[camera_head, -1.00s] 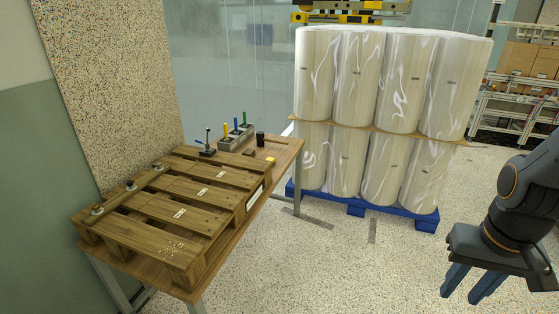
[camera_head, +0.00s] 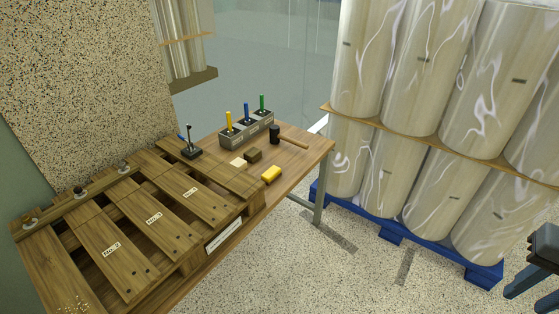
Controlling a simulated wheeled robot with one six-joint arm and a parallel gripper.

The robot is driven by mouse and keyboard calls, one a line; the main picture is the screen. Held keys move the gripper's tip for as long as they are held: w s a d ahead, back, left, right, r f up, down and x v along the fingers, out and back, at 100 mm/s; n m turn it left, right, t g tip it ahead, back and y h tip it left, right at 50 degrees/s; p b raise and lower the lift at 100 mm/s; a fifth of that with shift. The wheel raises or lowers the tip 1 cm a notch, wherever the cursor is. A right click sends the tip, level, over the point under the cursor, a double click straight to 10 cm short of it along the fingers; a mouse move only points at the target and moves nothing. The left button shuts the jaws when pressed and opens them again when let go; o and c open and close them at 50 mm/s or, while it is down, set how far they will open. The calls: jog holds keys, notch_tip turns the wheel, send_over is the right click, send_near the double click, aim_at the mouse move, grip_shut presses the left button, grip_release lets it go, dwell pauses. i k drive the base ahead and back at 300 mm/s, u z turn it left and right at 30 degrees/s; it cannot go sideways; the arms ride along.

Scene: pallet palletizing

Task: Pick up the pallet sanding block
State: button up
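Two small blocks lie on the wooden workbench (camera_head: 306,160) near the pallet's far right corner. One is a yellow block (camera_head: 271,174) by the front edge. The other is a brown block (camera_head: 253,155) beside a pale square piece (camera_head: 238,162). I cannot tell for sure which is the sanding block. The wooden pallet (camera_head: 157,216) lies on the bench with labelled boards. My gripper (camera_head: 534,287) is at the lower right edge, partly cut off, with its blue fingers apart and empty. It is far to the right of the bench and touches nothing there.
A grey holder (camera_head: 237,140) with yellow, blue and green handled tools stands at the bench's back. A mallet (camera_head: 290,138) lies right of it, and a clamp-like tool (camera_head: 191,152) stands on the pallet. Wrapped rolls (camera_head: 405,60) on a blue pallet (camera_head: 391,233) stand right; floor between is clear.

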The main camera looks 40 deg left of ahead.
aim_at(269, 177)
jog(key=u, duration=0.45)
jog(key=i, duration=1)
jog(key=u, duration=1.5)
jog(key=i, duration=0.75)
jog(key=u, duration=0.7)
